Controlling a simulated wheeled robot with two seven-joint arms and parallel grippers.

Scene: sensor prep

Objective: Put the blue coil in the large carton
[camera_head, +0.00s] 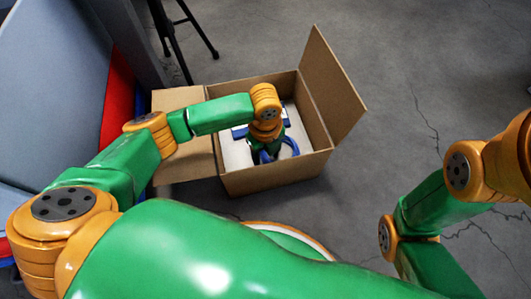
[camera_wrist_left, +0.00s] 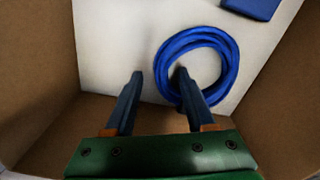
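The large carton (camera_head: 275,176) stands open on the floor in the head view, with flaps folded outward. My left gripper (camera_head: 266,154) reaches down into it. The blue coil (camera_head: 291,146) is inside the carton, partly hidden by the gripper. In the left wrist view the coil (camera_wrist_left: 222,46) is a round ring over the pale carton bottom. The left gripper's fingers (camera_wrist_left: 159,73) are apart. One is outside the ring and the other overlaps its opening, with the coil's left side between them. No contact between fingers and coil can be made out. My right gripper is out of view.
A blue flat object (camera_wrist_left: 250,8) lies on the pale carton bottom (camera_wrist_left: 110,35) near the coil. The carton walls (camera_wrist_left: 35,90) rise close around the left gripper. A black stand (camera_head: 185,40) is behind the carton. The grey floor (camera_head: 430,60) to the right is clear.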

